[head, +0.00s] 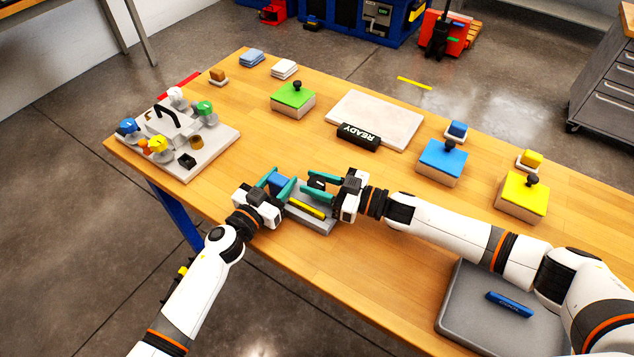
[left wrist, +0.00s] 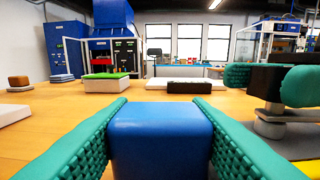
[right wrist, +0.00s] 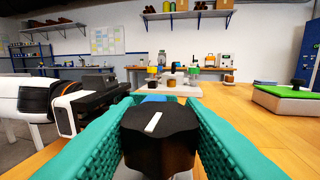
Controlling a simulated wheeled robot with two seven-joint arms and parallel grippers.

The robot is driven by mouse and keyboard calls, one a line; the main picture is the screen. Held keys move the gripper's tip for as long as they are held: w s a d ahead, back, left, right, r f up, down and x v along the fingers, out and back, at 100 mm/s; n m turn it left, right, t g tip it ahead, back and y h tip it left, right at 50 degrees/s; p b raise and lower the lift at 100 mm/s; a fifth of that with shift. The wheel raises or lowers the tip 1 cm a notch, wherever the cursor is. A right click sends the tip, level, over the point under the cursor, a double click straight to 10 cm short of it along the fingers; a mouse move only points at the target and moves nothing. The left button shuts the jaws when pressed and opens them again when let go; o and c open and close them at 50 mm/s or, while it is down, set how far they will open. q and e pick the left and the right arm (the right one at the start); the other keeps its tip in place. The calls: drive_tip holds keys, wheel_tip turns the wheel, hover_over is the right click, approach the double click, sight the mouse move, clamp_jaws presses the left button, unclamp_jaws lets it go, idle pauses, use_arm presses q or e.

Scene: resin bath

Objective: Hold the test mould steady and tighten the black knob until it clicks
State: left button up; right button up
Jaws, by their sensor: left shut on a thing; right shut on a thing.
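The test mould is a grey base (head: 318,224) with a blue block (head: 279,182), a yellow strip (head: 306,206) and a black knob (head: 317,182), near the table's front edge. My left gripper (head: 281,186) is shut on the blue block; its teal fingers press both sides in the left wrist view (left wrist: 160,135). My right gripper (head: 319,186) is shut on the black knob. In the right wrist view the knob (right wrist: 160,135) has a white mark slanting up to the right. In the left wrist view it sits on a pale stem. Fingers partly hide the mould.
A grey-white fixture plate (head: 215,155) with coloured fittings stands at left. Green (head: 293,95), blue (head: 443,158) and yellow (head: 522,192) knobbed blocks stand behind and right. A grey tray (head: 465,315) holds a blue pen-like object (head: 509,304).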

drive_tip(key=m+t+h, duration=0.4)
drive_tip(key=t, duration=0.1)
drive_tip(key=shift+s+a+r+t, duration=0.1)
drive_tip(key=shift+a+r+t, duration=0.1)
drive_tip(key=shift+t, duration=0.1)
drive_tip(key=shift+m+h, duration=0.3)
drive_tip(key=shift+m, duration=0.2)
drive_tip(key=shift+d+f+t, duration=0.1)
drive_tip(key=shift+d+t, duration=0.05)
drive_tip(key=shift+t, duration=0.25)
drive_tip(key=o, duration=1)
drive_tip(key=shift+s+d+f, duration=0.1)
drive_tip(key=shift+s+d, duration=0.05)
drive_tip(key=shift+d, duration=0.1)
drive_tip(key=v, duration=1.1)
drive_tip(key=shift+s, duration=0.25)
